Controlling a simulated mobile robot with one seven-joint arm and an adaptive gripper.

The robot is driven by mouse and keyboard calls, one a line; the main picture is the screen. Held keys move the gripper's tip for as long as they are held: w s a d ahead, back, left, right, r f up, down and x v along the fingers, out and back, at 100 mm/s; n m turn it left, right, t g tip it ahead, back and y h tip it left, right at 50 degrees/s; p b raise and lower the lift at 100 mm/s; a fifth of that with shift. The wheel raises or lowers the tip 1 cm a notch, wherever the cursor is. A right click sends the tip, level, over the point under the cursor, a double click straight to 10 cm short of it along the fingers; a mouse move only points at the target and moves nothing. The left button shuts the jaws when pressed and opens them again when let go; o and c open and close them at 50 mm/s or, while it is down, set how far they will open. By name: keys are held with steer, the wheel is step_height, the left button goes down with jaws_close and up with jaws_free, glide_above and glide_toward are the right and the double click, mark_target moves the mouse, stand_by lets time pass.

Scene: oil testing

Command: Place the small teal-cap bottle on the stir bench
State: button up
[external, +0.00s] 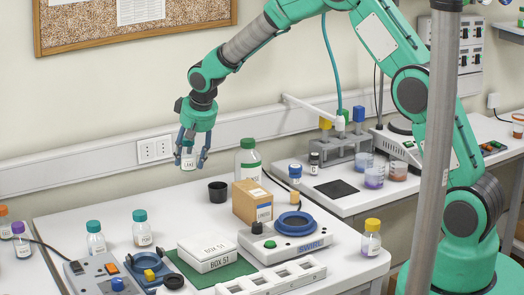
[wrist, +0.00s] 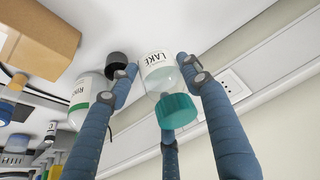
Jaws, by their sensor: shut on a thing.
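My gripper (external: 190,157) points down and is shut on a small clear bottle (external: 188,161) with a white LAKE label. In the wrist view its teal cap (wrist: 180,115) faces my palm, between blue fingers. The bottle hangs above the back left of the white front table (external: 80,214), apart from it. Two more teal-cap bottles (external: 142,228) and (external: 96,237) stand on that table. A SWIRL device (external: 290,240) with a blue ring stands at its right. I cannot tell which surface is the stir bench.
A black cup (external: 218,191), a green-cap bottle (external: 248,160) and a cardboard box (external: 252,202) stand right of my gripper. A second bench (external: 350,205) behind holds a rack (external: 340,148) and beakers. BOX 51 (external: 207,252) lies on a green mat.

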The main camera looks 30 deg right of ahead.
steer(key=s+d+m, duration=0.1)
steer(key=s+d, duration=0.2)
steer(key=d, duration=0.6)
steer(key=s+d+r+m+h+b, duration=0.1)
steer(key=s+d+m, duration=0.1)
steer(key=d, duration=0.7)
steer(key=s+d+m+b, duration=0.1)
steer(key=s+d, duration=0.3)
steer(key=d, duration=0.5)
steer(key=shift+s+d+r+h, duration=0.3)
steer(key=shift+s+r+h, duration=0.05)
steer(key=shift+r+h, duration=0.05)
steer(key=w+d+r+n+y+p, duration=0.15)
steer(key=w+d+r+p, duration=0.35)
steer(key=d, duration=0.5)
steer(key=w+d+r+n+p, duration=0.3)
steer(key=d+r+p, duration=0.3)
steer(key=d+r, duration=0.3)
steer(key=s+d+f+n+y+b, duration=0.1)
steer(key=d+f+n+b, duration=0.1)
steer(key=f, duration=0.7)
steer(key=d+f+n+y+b, duration=0.1)
steer(key=d+f+b, duration=0.4)
steer(key=f, duration=0.4)
steer(key=shift+s+d+f+n+g, duration=0.3)
steer(key=shift+s+d+f+n, duration=0.1)
steer(key=shift+d, duration=0.2)
steer(key=shift+f, duration=0.1)
steer(key=shift+f, duration=3.05)
